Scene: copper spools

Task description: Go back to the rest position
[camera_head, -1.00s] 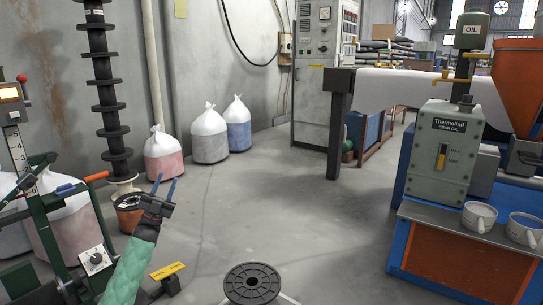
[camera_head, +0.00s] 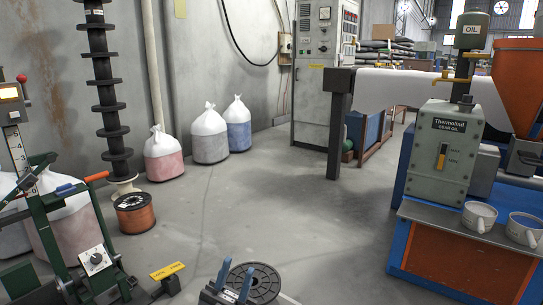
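My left gripper (camera_head: 235,277) is at the bottom edge of the head view, its two blue fingers apart with nothing between them. It overlaps the left part of a black spool flange (camera_head: 265,281); I cannot tell how far apart they are. A copper spool (camera_head: 134,214) stands upright on the floor at the left, below the tall black-disc column, clear of the gripper. My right gripper is not in view.
A green-framed machine (camera_head: 82,240) with levers stands at the left. Several filled sacks (camera_head: 210,137) line the wall. An orange-sided bench (camera_head: 455,262) with a gear oil unit (camera_head: 443,150) and two cups stands at the right. The middle floor is clear.

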